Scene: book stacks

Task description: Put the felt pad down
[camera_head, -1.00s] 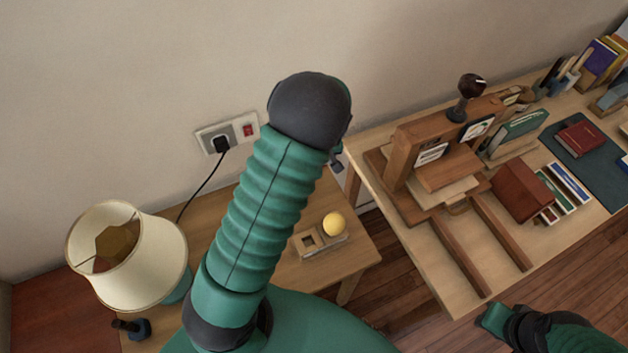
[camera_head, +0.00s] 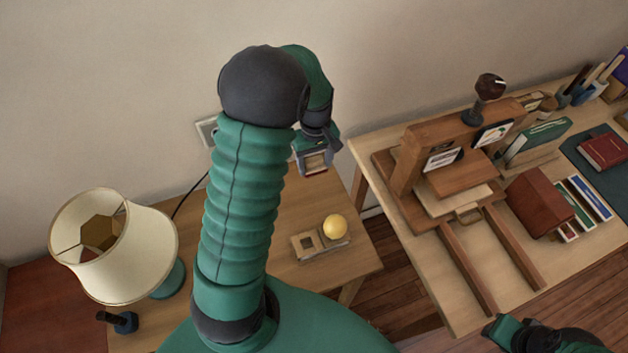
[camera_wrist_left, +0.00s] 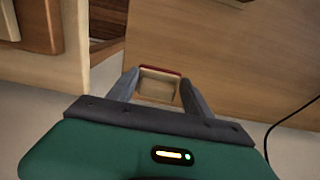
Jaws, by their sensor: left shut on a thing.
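My left gripper (camera_head: 314,163) hangs in the air above the back right part of the small side table in the head view. It is shut on a small tan block with a red edge, which seems to be the felt pad (camera_head: 313,161). In the left wrist view the pad (camera_wrist_left: 158,86) sits between the two grey fingertips (camera_wrist_left: 158,92), with wooden surfaces beyond it. My right arm's end (camera_head: 505,332) shows at the lower right of the head view; its fingers cannot be made out.
The side table (camera_head: 300,205) carries a wooden holder (camera_head: 304,247) with a yellow ball (camera_head: 335,227), and a cream lamp (camera_head: 115,245). The larger desk (camera_head: 435,290) at right bears a wooden press (camera_head: 412,160) and several books. A wall socket (camera_head: 206,131) and cable are behind my left arm.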

